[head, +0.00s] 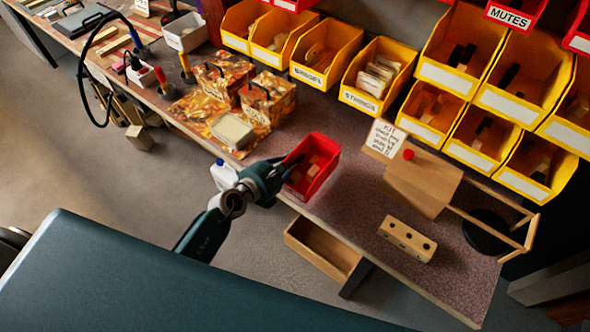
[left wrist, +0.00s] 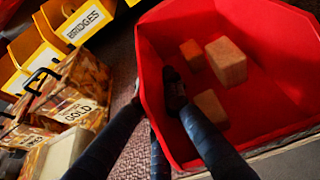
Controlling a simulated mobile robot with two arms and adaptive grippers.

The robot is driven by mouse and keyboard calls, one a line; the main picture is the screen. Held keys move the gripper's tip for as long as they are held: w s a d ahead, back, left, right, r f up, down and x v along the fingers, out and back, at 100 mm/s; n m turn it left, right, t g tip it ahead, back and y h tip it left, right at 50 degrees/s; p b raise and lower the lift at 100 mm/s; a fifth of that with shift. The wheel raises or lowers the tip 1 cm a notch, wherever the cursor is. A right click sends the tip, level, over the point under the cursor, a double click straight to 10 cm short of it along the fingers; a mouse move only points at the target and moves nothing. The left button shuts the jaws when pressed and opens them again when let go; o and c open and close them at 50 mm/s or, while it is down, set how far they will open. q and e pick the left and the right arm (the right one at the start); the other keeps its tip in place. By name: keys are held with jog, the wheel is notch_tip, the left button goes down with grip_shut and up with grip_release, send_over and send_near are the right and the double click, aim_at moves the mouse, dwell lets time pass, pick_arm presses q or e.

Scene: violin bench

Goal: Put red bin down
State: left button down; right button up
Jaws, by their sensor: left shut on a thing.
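The red bin (head: 324,150) is at the front edge of the bench in the head view, with small wooden blocks inside it. My left gripper (head: 288,170) is shut on the bin's left wall. In the left wrist view the red bin (left wrist: 275,55) fills the right side, and three tan blocks (left wrist: 227,62) show in it. There, one finger of my left gripper (left wrist: 155,100) reaches inside the wall and the others stay outside it. I cannot tell whether the bin's base touches the bench. My right gripper is not in view.
Bare bench top (head: 345,215) lies right of the bin. Patterned boxes (head: 268,98) and an open tin (head: 232,131) stand to its left. Yellow bins (head: 327,50) line the back. A wooden stand with a card (head: 385,137) and a holed block (head: 407,239) are right. A drawer (head: 322,250) hangs open below.

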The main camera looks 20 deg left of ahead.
pick_arm(q)
notch_tip(320, 180, down, 4)
jog(key=b, duration=0.2)
jog(key=shift+b, duration=0.3)
jog(key=shift+f, duration=0.25)
jog(key=shift+f, duration=0.15)
jog(key=c, duration=2.2)
grip_release()
